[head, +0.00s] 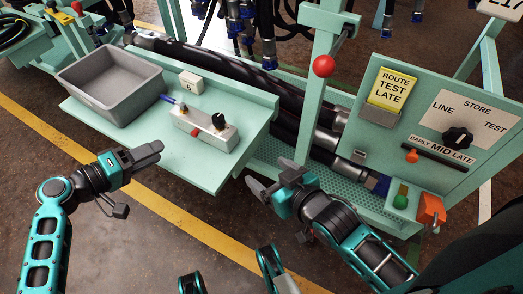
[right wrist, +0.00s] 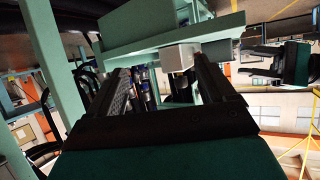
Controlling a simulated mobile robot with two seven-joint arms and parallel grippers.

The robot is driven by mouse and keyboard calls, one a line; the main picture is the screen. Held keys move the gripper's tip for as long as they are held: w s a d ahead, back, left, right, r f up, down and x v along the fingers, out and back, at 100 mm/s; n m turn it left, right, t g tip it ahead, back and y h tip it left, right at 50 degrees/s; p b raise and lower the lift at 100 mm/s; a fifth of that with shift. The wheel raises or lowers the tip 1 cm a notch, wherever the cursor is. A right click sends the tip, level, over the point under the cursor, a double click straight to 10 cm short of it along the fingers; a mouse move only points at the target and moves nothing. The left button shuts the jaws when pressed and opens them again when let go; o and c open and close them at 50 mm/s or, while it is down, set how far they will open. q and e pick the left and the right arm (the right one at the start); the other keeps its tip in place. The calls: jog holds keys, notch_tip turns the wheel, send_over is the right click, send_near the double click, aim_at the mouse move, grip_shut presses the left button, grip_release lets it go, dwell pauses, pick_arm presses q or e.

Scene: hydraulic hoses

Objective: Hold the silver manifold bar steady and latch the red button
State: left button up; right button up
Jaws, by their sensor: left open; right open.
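The silver manifold bar (head: 226,141) lies on the light green shelf (head: 235,165) in the head view. It carries a blue lever (head: 172,100) at its left end, a black knob (head: 218,120) near its right end and a small red patch (head: 195,132) on its front, possibly the red button; its latch state is too small to tell. My left gripper (head: 149,153) is open and empty, left of the bar and apart from it. My right gripper (head: 270,178) is open and empty, in front and to the right of the shelf. Its fingers show in the right wrist view (right wrist: 165,90).
A grey bin (head: 110,90) and a small white box (head: 191,82) stand on the shelf. Right of it are a red ball knob (head: 323,66), thick black hoses (head: 285,95) and a panel with a dial (head: 457,138). Floor in front is clear.

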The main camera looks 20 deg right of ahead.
aim_at(222, 129)
jog(key=w+a+n+y, duration=0.1)
jog(key=w+a+y, duration=0.1)
jog(key=w, duration=0.3)
jog(key=w+a+n+t+y, duration=0.1)
jog(key=w+a+n+y, duration=0.1)
jog(key=w, duration=0.3)
jog(key=w+a+n+y, duration=0.2)
jog(key=w+y, duration=0.1)
jog(key=w, duration=0.2)
jog(key=shift+w+a+r+t+y, duration=0.15)
jog(key=shift+w+a+t+y, duration=0.15)
jog(key=shift+y, duration=0.1)
jog(key=shift+d, duration=0.1)
jog(key=c, duration=1.3)
pick_arm(q)
grip_shut()
pick_arm(e)
jog(key=shift+c, duration=0.4)
dwell(0.6)
